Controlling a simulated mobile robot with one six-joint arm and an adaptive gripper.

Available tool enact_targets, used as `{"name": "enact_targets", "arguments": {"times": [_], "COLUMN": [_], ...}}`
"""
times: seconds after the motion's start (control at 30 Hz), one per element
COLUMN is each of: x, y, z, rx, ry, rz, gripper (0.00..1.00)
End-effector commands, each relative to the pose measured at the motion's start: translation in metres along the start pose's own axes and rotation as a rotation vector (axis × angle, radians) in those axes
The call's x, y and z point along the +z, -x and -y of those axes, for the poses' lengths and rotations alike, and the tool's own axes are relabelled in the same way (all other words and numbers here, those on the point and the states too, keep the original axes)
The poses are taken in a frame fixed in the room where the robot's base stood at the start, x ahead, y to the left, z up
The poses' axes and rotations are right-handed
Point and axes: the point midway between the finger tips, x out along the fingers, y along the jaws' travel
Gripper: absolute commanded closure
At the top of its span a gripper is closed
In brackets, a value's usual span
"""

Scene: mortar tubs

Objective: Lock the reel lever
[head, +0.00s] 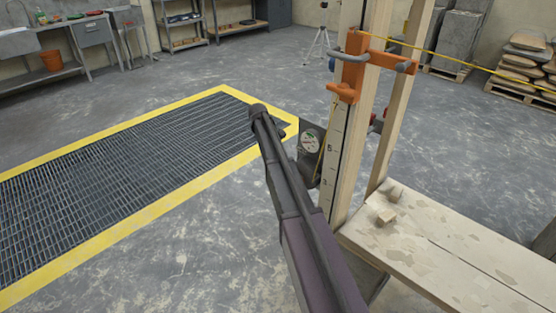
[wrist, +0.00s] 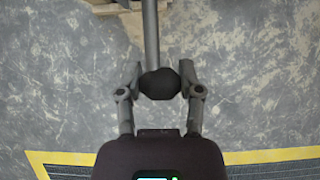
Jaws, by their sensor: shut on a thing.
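In the wrist view, a grey bar, which looks like the reel lever (wrist: 151,38), runs down from the top and ends in a black rounded knob (wrist: 159,84). My gripper (wrist: 162,80) has one finger on each side of this knob and is shut on it. In the head view my dark arm crosses the middle; my fingers and the lever cannot be made out there. Whether the lever is locked cannot be told.
An upright wooden post (head: 347,150) carries an orange clamp (head: 358,72). A plank bench (head: 440,245) lies to the right. A yellow-edged floor grate (head: 130,165) is at left. A yellow line (head: 470,64) runs right from the clamp. Open concrete floor lies beyond.

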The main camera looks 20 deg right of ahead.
Motion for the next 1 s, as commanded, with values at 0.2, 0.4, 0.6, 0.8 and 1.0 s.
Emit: {"name": "enact_targets", "arguments": {"times": [0.2, 0.4, 0.6, 0.8, 1.0], "x": [-0.0028, -0.0033, -0.0035, -0.0036, -0.0028], "y": [0.0006, 0.0009, 0.001, 0.0012, 0.0024], "z": [0.0067, 0.0078, 0.0073, 0.0068, 0.0066], "rx": [-0.006, -0.004, -0.002, 0.0, 0.0], "ry": [0.011, 0.01, 0.009, 0.009, 0.008], "rz": [0.001, 0.001, 0.001, 0.001, 0.001], "gripper": [1.0, 1.0, 0.17, 0.17, 0.68]}}
